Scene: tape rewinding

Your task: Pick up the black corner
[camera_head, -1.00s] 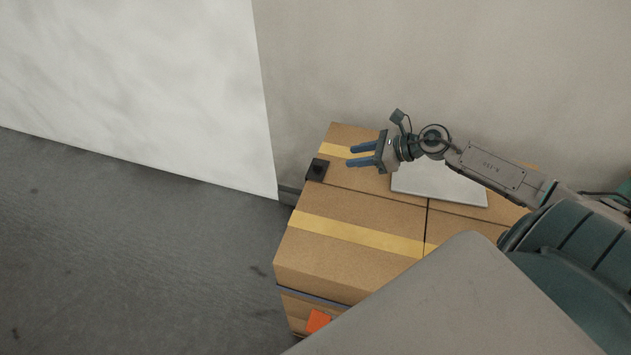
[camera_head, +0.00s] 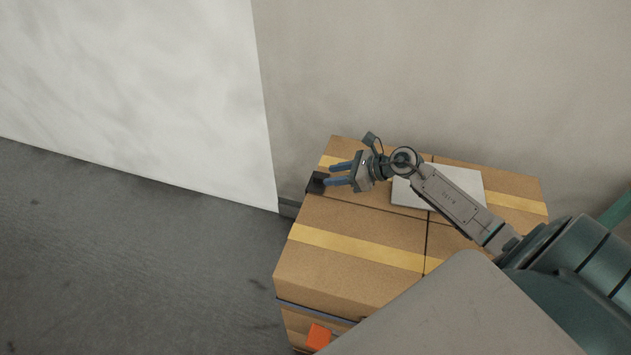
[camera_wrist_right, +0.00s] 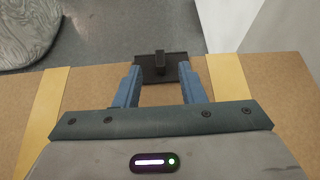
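The black corner (camera_head: 316,183) sits at the left edge of the cardboard boxes, near the wall. It also shows in the right wrist view (camera_wrist_right: 175,68), with a small upright tab in its middle. My right gripper (camera_head: 341,175) is open, with its blue fingers pointing left at the black corner. In the right wrist view the two fingertips (camera_wrist_right: 158,72) lie at the near side of the corner, with the tab between and slightly beyond them. I cannot tell whether they touch it. My left gripper is not in view.
The cardboard boxes (camera_head: 350,271) carry yellow tape strips and a dark strap. A light grey flat plate (camera_head: 460,188) lies on top under my right arm. An orange piece (camera_head: 318,337) shows on the front side. A wall stands behind; open floor (camera_head: 130,260) lies left.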

